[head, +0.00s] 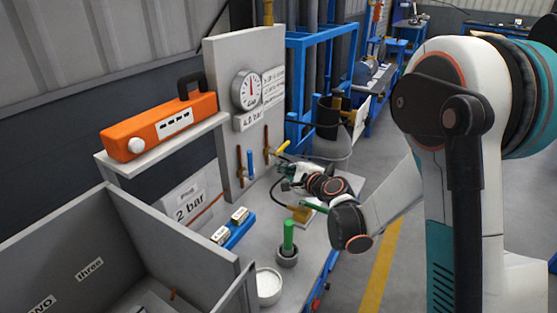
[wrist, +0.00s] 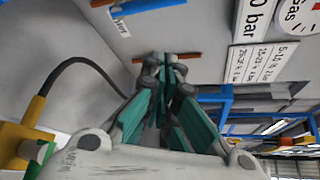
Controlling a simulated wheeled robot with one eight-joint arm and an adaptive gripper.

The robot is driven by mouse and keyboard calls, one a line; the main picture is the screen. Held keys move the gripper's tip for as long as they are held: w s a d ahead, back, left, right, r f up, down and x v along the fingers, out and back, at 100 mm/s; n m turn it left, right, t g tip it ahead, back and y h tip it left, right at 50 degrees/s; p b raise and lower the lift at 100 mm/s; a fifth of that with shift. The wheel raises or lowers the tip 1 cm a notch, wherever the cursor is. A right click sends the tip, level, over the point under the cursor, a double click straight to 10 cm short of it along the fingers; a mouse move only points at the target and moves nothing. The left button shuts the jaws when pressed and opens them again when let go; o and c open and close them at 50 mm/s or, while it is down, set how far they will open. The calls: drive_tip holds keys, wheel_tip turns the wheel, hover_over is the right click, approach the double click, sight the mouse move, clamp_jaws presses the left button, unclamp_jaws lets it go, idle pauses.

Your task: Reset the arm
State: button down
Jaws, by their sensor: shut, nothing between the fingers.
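My arm reaches from the right side of the head view over the grey bench (head: 245,262). My gripper (head: 284,169) is in front of the upright grey panel (head: 225,70), near the yellow valve handle (head: 283,147). In the wrist view its teal-padded fingers (wrist: 167,62) come together at the tips, with nothing held. Behind the tips is a copper-coloured pipe (wrist: 188,56) on the panel; I cannot tell whether the fingertips touch it. The blue valve handle (head: 249,165) hangs to the left of my gripper.
A brass block (head: 300,214) and a green cylinder (head: 288,234) in a grey cup (head: 287,256) stand below my arm. A blue tray (head: 238,233), white bowl (head: 268,284) and grey bin (head: 190,240) are left. A dark hose (wrist: 82,62) curves beside my gripper.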

drive_tip(key=shift+s+d, duration=0.15)
drive_tip(key=s+d+r+n+g+h, duration=0.1)
drive_tip(key=s+d+r+n+g, duration=0.1)
drive_tip(key=s+r+n, duration=0.45)
drive_tip(key=s+d+r+n+g+h, duration=0.1)
drive_tip(key=s+d+r+n+h, duration=0.15)
drive_tip(key=s, duration=0.75)
drive_tip(key=s+d+f+n+g+h, duration=0.1)
drive_tip(key=s+d+n, duration=0.3)
drive_tip(key=s, duration=0.6)
drive_tip(key=s+d+n+g+h, duration=0.2)
drive_tip(key=s+d+n+h, duration=0.1)
drive_tip(key=s, duration=0.7)
drive_tip(key=shift+s+d+f+n, duration=0.25)
drive_tip(key=shift+d+f+n, duration=0.25)
drive_tip(key=shift+d, duration=0.4)
